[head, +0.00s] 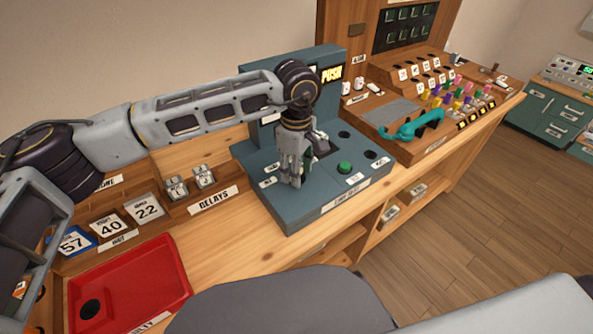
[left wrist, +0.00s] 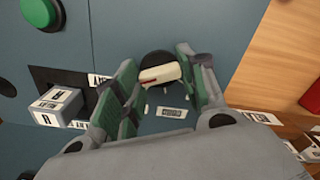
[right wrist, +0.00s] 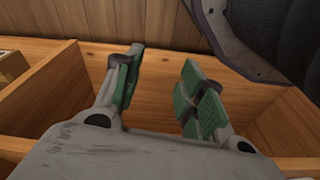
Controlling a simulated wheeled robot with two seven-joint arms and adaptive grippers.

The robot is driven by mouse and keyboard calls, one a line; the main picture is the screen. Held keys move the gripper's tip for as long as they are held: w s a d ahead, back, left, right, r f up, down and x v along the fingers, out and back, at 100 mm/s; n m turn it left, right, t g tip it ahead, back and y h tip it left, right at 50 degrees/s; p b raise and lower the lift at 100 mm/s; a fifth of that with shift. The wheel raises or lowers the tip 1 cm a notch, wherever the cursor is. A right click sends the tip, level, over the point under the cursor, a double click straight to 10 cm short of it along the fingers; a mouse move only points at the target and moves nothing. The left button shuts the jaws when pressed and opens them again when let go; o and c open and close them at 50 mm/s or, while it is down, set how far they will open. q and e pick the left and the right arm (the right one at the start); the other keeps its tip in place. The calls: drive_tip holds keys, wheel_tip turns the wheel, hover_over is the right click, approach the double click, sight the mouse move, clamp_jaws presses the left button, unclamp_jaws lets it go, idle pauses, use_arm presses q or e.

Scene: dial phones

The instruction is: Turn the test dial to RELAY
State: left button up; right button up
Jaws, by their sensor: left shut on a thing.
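The test dial (left wrist: 159,73) is a black round knob with a cream pointer bar marked in red, seen between the green-padded fingers of my left gripper (left wrist: 160,95). The fingers are shut on the dial. A small label (left wrist: 172,112) sits just beside the knob; its word is too small to read. In the head view my left gripper (head: 292,172) points down onto the blue-grey test set (head: 300,210) and hides the dial. My right gripper (right wrist: 160,92) is open and empty over a wooden compartment, with its fingers apart.
A green button (head: 345,168) is on the test set's front right. A relay block (left wrist: 55,106) sits in a dark socket beside the dial. A red tray (head: 150,285) lies to the left, with relays (head: 203,176) behind it. A teal handset (head: 420,124) rests on the switchboard at right.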

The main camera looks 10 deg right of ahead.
use_arm(q)
drive_tip(key=shift+r+m, duration=0.1)
drive_tip(key=shift+m, duration=0.4)
use_arm(e)
drive_tip(key=shift+a+r, duration=0.2)
drive_tip(key=shift+r, duration=0.7)
use_arm(q)
drive_tip(key=o, duration=1)
use_arm(e)
drive_tip(key=shift+w, duration=0.1)
use_arm(q)
wheel_tip(320, 180, up, 12)
